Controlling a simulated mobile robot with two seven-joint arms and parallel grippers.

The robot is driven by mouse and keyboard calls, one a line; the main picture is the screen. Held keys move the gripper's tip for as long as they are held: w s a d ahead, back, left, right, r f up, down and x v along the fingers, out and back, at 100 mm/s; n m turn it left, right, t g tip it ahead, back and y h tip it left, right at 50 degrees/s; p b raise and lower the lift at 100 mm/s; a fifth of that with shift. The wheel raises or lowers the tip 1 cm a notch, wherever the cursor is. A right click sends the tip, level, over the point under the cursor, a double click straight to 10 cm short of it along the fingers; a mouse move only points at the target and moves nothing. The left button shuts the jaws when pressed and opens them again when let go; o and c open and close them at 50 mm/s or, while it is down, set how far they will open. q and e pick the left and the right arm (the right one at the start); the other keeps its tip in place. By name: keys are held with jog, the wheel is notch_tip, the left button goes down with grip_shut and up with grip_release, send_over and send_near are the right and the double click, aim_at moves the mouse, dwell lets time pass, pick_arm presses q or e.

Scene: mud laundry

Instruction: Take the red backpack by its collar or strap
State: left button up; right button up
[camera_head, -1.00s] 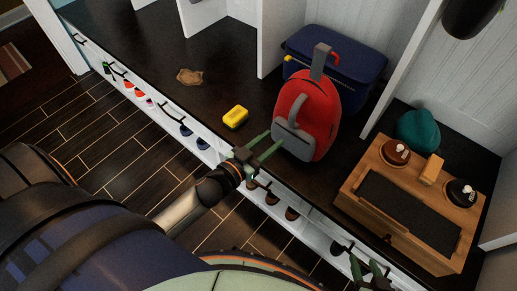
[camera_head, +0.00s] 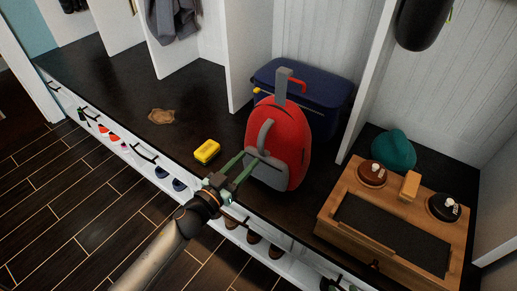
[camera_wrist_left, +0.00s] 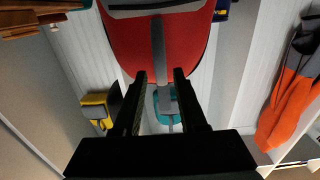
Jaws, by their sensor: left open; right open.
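The red backpack (camera_head: 290,130) stands upright on the dark bench, with a grey front pocket, a grey curved strap (camera_head: 265,135) and a grey upright strap (camera_head: 284,80) at its top. My left gripper (camera_head: 249,158) is open, its fingertips close to the pocket's left side below the curved strap. In the left wrist view the backpack (camera_wrist_left: 155,45) fills the top, and a grey strap (camera_wrist_left: 158,45) runs down toward the gap between the open fingers (camera_wrist_left: 160,78). I cannot tell whether they touch it. My right gripper (camera_head: 331,285) barely shows at the bottom edge.
A navy cooler (camera_head: 325,90) stands behind the backpack. A yellow block (camera_head: 206,151) and brown scrap (camera_head: 161,116) lie to the left. A wooden box (camera_head: 345,195), with a teal hat (camera_head: 394,150) behind it, stands right. White dividers (camera_head: 250,60) rise from the bench.

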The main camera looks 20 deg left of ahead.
aim_at(260, 147)
pick_arm(q)
jog(key=x, duration=0.6)
jog(key=shift+b, duration=0.3)
jog(key=shift+w+d, duration=0.2)
jog(key=shift+w, duration=0.35)
jog(key=shift+w+d, duration=0.1)
jog(key=shift+w, duration=0.15)
pick_arm(e)
jog(key=shift+w+d+r+t, duration=0.2)
jog(key=shift+w+r, duration=0.1)
jog(key=shift+w, duration=0.15)
jog(key=shift+w+d+r+t, duration=0.2)
jog(key=shift+w+r, duration=0.1)
jog(key=shift+w, duration=0.1)
pick_arm(q)
grip_shut()
pick_arm(e)
jog(key=shift+s+a+f, duration=0.1)
jog(key=shift+a, duration=0.05)
jog(key=shift+s+f, duration=0.15)
jog(key=shift+s, duration=0.05)
